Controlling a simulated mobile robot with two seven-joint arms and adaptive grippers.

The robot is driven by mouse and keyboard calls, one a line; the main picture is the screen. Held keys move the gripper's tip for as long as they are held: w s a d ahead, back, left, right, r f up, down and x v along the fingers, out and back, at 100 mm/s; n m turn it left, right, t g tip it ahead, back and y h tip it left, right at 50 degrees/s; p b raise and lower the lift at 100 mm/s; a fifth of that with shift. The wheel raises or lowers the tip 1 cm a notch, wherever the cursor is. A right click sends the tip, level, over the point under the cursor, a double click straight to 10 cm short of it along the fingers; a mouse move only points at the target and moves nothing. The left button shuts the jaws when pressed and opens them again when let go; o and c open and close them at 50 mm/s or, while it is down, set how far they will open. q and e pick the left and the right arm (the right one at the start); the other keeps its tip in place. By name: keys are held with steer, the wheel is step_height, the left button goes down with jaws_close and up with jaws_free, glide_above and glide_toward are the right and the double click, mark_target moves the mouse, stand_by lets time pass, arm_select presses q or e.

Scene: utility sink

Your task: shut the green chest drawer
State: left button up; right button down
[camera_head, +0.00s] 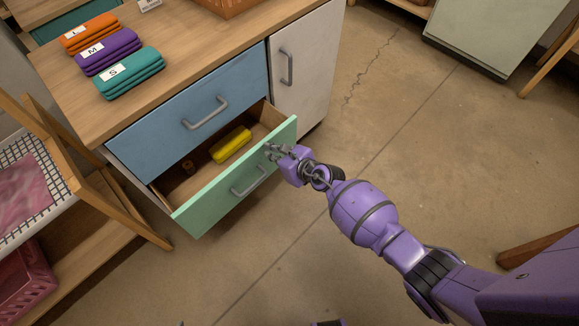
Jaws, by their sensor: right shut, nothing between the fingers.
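The green chest drawer (215,196) is pulled out below a blue drawer (175,124) in a wooden-topped chest. Its green front has a grey bar handle (249,181). A yellow item (231,144) and a small brown spool-like item (188,166) lie inside. My right gripper (272,151) is shut and empty at the upper right part of the green front, near its top edge. I cannot tell for certain whether the fingertips touch the front.
Folded orange, purple and teal cloths (130,72) lie on the chest top (185,45). A white cabinet door (303,65) is right of the drawers. A wooden rack (105,205) stands close on the left. The concrete floor (400,150) is clear to the right.

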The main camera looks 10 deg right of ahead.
arm_select(q)
steer(key=f+b, duration=0.1)
steer(key=b, duration=0.1)
steer(key=s+f+b, duration=0.1)
steer(key=shift+a+f, duration=0.25)
steer(key=shift+f, duration=0.1)
arm_select(e)
steer(key=w+a, duration=0.8)
steer(key=w, duration=0.3)
steer(key=shift+w+a+r, duration=0.15)
steer(key=shift+w+a, duration=0.05)
steer(key=shift+w, duration=0.1)
arm_select(q)
steer(key=shift+s, duration=0.25)
